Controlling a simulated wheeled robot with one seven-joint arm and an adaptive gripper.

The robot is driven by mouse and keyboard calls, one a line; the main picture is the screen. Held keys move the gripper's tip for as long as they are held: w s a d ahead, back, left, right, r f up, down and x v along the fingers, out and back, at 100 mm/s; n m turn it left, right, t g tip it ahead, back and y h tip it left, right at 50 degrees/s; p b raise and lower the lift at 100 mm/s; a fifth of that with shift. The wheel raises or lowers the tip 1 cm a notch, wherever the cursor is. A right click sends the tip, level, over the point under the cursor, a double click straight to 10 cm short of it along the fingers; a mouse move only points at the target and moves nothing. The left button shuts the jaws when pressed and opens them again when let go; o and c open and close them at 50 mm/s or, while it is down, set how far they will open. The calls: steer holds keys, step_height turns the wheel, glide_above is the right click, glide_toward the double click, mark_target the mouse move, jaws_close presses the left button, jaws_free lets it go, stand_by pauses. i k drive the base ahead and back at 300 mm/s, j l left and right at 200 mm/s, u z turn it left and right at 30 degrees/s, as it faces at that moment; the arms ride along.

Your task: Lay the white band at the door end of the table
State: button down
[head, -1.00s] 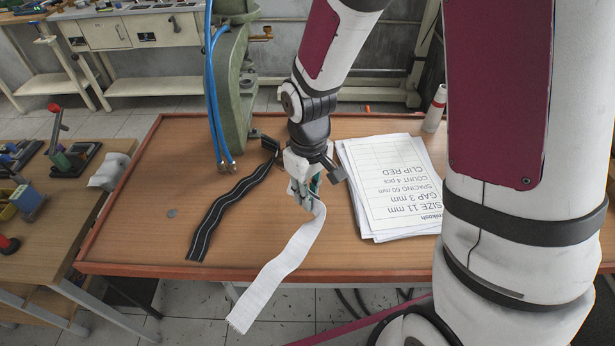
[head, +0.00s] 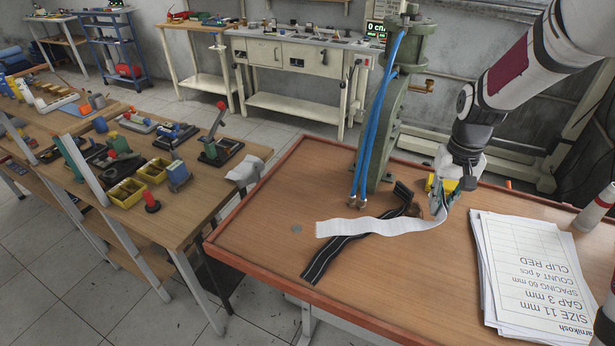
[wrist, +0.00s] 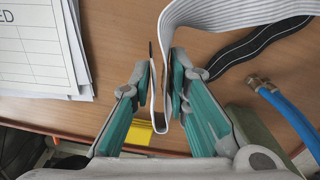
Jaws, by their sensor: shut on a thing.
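My gripper (head: 441,203) is shut on one end of the white band (head: 375,226), above the brown table (head: 400,280). The wrist view shows the band (wrist: 235,12) looped between my green-padded fingers (wrist: 163,95). The free part stretches left in the head view and crosses over the black striped band (head: 330,258). I cannot tell whether the free part touches the table. The black band lies on the table and also shows in the wrist view (wrist: 262,42). No door can be made out.
A green press (head: 390,120) with blue hoses (head: 368,125) stands behind the bands. A paper stack (head: 535,285) lies to the right. A yellow object (head: 436,183) is behind my gripper. The table's front middle is clear.

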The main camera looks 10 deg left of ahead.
mark_target(305, 170)
steer(key=j+z, duration=0.2)
steer(key=j, duration=0.5)
steer(key=j+z, duration=0.2)
steer(key=j, duration=0.45)
steer(key=k+j+z, duration=0.2)
steer(key=j, duration=0.45)
steer(key=i+j+z, duration=0.15)
steer(key=i+j, duration=0.2)
steer(key=j, duration=0.15)
steer(key=i+j+z, duration=0.1)
steer(key=i+j, duration=0.2)
steer(key=j, duration=0.2)
